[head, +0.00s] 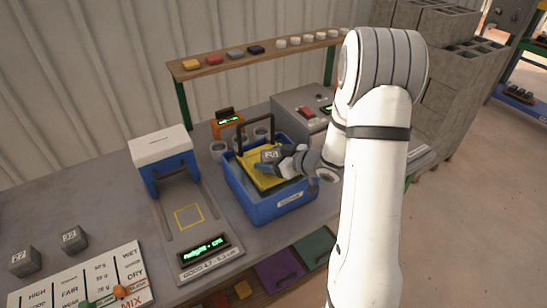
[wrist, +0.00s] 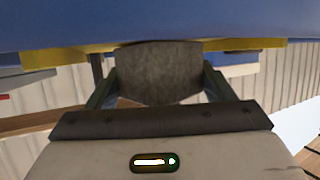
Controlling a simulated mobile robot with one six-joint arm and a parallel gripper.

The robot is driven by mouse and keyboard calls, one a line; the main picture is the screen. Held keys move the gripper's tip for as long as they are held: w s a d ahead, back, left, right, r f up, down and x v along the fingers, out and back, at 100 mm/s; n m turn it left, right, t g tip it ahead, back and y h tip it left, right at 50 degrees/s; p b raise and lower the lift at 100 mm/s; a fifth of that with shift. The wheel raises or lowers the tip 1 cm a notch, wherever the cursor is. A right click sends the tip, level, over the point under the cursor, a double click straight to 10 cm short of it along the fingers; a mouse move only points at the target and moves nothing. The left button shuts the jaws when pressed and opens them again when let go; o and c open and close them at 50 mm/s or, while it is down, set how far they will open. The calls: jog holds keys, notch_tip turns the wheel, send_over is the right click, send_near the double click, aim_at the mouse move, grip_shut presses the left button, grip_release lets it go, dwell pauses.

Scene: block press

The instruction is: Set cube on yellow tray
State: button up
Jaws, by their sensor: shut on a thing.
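A grey concrete cube (head: 269,156) with a dark mark on its face is held by my gripper (head: 280,160), above or at the yellow tray (head: 252,174). The tray sits tilted inside the blue bin (head: 285,209). In the wrist view the cube (wrist: 158,72) is between the two fingers of my gripper (wrist: 158,78), with the tray's yellow edge (wrist: 45,57) and a blue surface behind it. I cannot tell whether the cube touches the tray. My gripper hides part of the tray's right side.
Two more grey cubes, one left (head: 24,261) and one right of it (head: 74,239), sit at the front left. A blue-and-white press (head: 163,158) stands left of the bin. A dark handle (head: 240,124) rises behind the tray. A shelf with coloured blocks runs along the back.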

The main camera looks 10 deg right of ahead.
jog(key=shift+r, duration=0.1)
jog(key=shift+f, duration=0.2)
jog(key=o, duration=1.4)
